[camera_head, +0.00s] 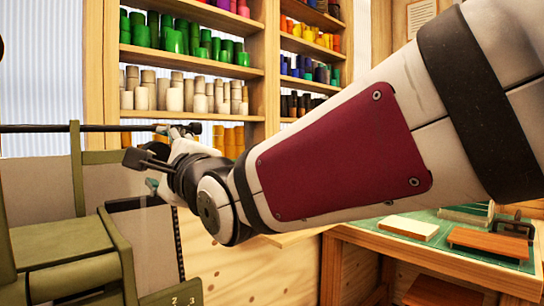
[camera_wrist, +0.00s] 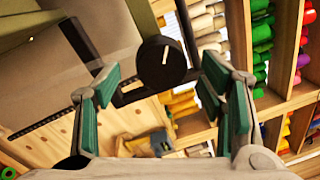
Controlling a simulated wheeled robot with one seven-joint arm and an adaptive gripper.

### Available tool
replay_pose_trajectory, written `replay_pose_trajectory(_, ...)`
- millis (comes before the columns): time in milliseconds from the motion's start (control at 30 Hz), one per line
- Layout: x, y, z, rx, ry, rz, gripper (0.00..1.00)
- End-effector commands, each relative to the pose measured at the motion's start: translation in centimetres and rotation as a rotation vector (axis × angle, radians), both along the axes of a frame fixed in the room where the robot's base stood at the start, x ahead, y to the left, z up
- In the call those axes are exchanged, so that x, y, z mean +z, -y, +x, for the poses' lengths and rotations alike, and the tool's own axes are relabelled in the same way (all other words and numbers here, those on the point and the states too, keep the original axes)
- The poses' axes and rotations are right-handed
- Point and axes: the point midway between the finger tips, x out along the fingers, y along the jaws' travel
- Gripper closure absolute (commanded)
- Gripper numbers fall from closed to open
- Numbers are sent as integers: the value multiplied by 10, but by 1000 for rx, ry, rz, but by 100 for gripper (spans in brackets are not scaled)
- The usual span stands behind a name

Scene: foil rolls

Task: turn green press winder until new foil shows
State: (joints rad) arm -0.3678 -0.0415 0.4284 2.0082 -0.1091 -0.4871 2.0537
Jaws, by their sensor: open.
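The green press (camera_head: 62,246) stands at the left in the head view, with a long dark rod (camera_head: 60,128) across its top. In the wrist view, a round black winder knob (camera_wrist: 160,60) with a white mark faces me. The mark is nearly upright. My gripper (camera_wrist: 162,76) is open, with one green-padded finger on each side of the knob. Gaps show between the pads and the knob. In the head view my gripper (camera_head: 170,158) is beside the press's upper right, partly hidden by my wrist. The foil's state cannot be told.
Shelves (camera_head: 192,65) of coloured rolls stand behind the press. A workbench (camera_head: 445,262) with a green mat, a white block and a brown board is at the lower right. A grey-blue object (camera_wrist: 160,143) shows low in the wrist view.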

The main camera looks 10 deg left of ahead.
Motion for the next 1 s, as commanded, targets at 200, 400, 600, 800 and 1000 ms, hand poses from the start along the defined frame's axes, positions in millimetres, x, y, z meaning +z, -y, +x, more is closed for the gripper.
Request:
replay_pose_trajectory(200,-2,33,-30,0,4,-1,36)
replay_pose_trajectory(400,-6,56,-50,0,2,0,36)
replay_pose_trajectory(600,-7,67,-59,0,1,-1,36)
replay_pose_trajectory(800,-8,68,-60,0,-1,-1,36)
replay_pose_trajectory(1000,-7,69,-58,-3,7,-9,36)
